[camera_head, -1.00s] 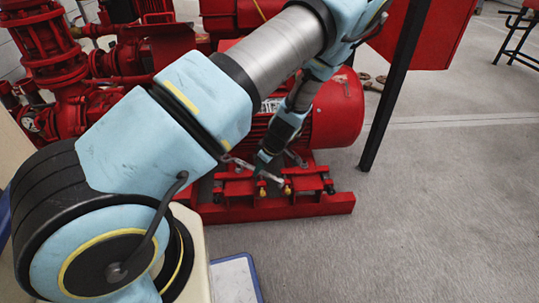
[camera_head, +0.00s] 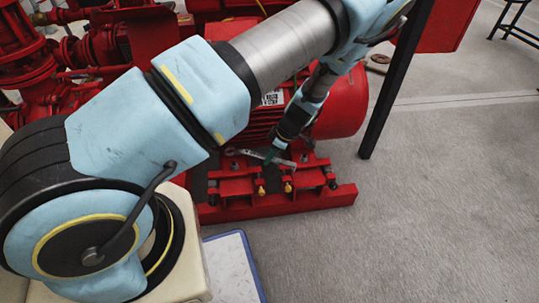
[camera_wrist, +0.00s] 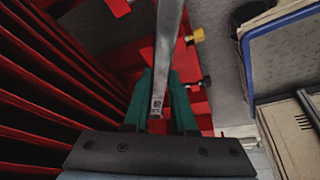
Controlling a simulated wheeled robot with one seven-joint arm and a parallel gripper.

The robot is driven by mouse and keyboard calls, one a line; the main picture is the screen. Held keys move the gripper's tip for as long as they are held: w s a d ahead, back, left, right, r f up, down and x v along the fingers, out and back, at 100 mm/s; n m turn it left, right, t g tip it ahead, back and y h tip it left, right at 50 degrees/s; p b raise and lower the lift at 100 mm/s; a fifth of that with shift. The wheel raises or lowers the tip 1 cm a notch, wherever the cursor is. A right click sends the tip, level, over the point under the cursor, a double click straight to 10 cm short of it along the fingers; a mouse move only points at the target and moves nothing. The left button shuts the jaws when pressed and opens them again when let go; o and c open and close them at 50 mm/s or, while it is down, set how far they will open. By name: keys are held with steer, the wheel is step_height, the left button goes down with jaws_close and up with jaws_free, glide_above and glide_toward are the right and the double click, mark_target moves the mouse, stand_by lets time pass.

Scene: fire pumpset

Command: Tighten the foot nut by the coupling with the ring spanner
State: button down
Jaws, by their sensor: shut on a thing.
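The steel ring spanner (camera_head: 284,161) lies nearly level above the red motor foot. My gripper (camera_head: 272,156) is shut on its handle, with the tool pointing left toward the coupling side. In the wrist view, the green fingers of my gripper (camera_wrist: 160,95) grip the spanner (camera_wrist: 168,45) from both sides, and its shank runs out of the top of the picture. The spanner's far end is over the left motor foot (camera_head: 236,186). The foot nut there is too small and covered to make out, so I cannot tell whether the ring is around it.
The red motor (camera_head: 340,105) with its fins stands right behind my gripper. Yellow-tipped adjusting bolts (camera_head: 262,190) stick out at the front of the red base (camera_head: 300,203). A black post (camera_head: 392,90) stands to the right. A blue-edged tray (camera_head: 228,262) is in front.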

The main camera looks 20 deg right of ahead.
steer(key=shift+d, duration=0.1)
steer(key=shift+s+d, duration=0.15)
steer(key=shift+f, duration=0.25)
steer(key=shift+f+b, duration=1.6)
steer(key=shift+f, duration=0.65)
steer(key=shift+f+b, duration=0.9)
steer(key=shift+f, duration=0.45)
steer(key=shift+s+r, duration=0.1)
steer(key=shift+s, duration=0.05)
